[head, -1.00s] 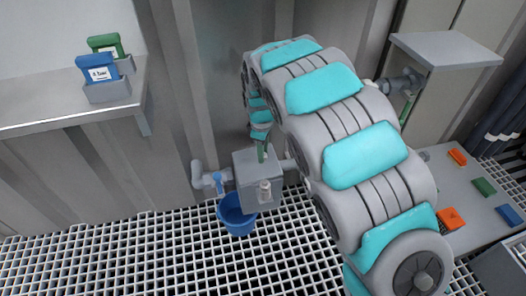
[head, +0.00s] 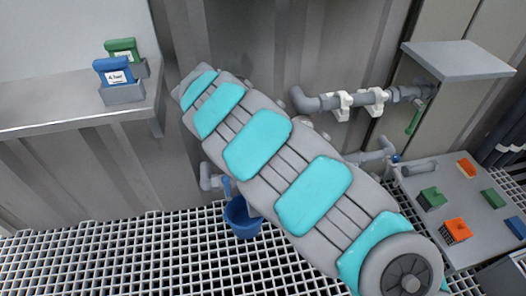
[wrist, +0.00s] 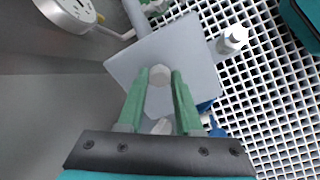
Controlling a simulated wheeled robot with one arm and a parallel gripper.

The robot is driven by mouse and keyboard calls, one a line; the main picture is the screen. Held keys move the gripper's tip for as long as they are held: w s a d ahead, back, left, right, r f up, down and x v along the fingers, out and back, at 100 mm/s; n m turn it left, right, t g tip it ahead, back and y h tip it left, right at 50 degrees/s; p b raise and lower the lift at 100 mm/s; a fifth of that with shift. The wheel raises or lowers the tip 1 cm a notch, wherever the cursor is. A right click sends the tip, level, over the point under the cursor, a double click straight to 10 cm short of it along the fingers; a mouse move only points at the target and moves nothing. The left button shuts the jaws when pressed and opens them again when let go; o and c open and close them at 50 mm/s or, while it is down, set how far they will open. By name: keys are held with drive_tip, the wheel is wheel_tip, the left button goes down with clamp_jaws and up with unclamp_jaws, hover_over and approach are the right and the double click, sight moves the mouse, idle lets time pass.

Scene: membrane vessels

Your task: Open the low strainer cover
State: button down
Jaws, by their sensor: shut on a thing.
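The strainer cover (wrist: 190,55) is a flat grey plate in the wrist view, with a pale hexagonal knob (wrist: 160,74) on it. My gripper (wrist: 161,78) has its two green fingers shut on this knob, one on each side. The plate looks flat on the strainer, but its lower edge is partly hidden by the fingers. A pale bolt-like fitting (wrist: 233,40) stands beside the plate on the right. In the head view my arm hides the strainer, the cover and the gripper.
A blue bucket (head: 242,219) stands on the white floor grating (head: 130,255) by the strainer's place. Grey pipes (head: 340,101) run along the wall. A shelf (head: 70,115) is at left, and a panel with coloured blocks (head: 468,215) at right.

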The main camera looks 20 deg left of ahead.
drive_tip(key=shift+s+a+h, duration=0.15)
drive_tip(key=shift+h, duration=0.15)
drive_tip(key=c, duration=0.6)
unclamp_jaws()
drive_tip(key=shift+r, duration=0.15)
drive_tip(key=v, duration=0.7)
drive_tip(key=shift+s+a+r, duration=0.15)
drive_tip(key=shift+s+r, duration=0.05)
drive_tip(key=shift+r, duration=0.05)
